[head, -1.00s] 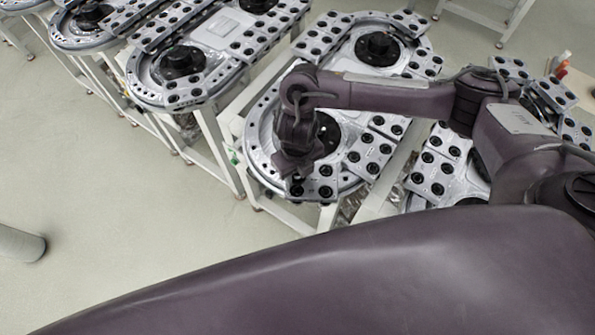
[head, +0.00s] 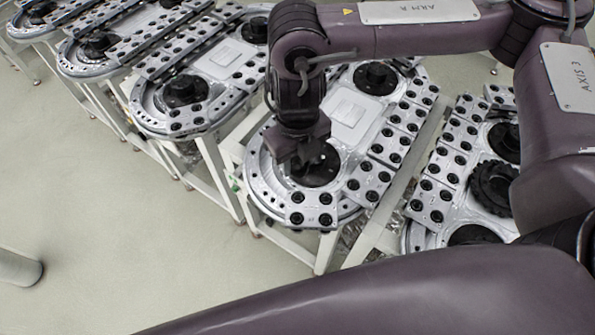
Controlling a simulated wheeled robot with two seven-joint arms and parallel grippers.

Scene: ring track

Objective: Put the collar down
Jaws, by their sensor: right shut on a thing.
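My right gripper (head: 300,156) comes down from above over the near end of the middle ring track (head: 259,178). It is shut on a small dark thing, taken to be the collar. The collar is mostly hidden by the fingers and blends with the round black hub (head: 318,178) just behind and below. I cannot tell whether the collar touches the hub or hangs above it. My left gripper is not in view.
Similar ring tracks stand to the left, one close by (head: 168,118). Another track (head: 432,195) on the right carries a black toothed ring (head: 491,187). Grey floor (head: 120,240) is open at the left. My own dark arm link fills the bottom.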

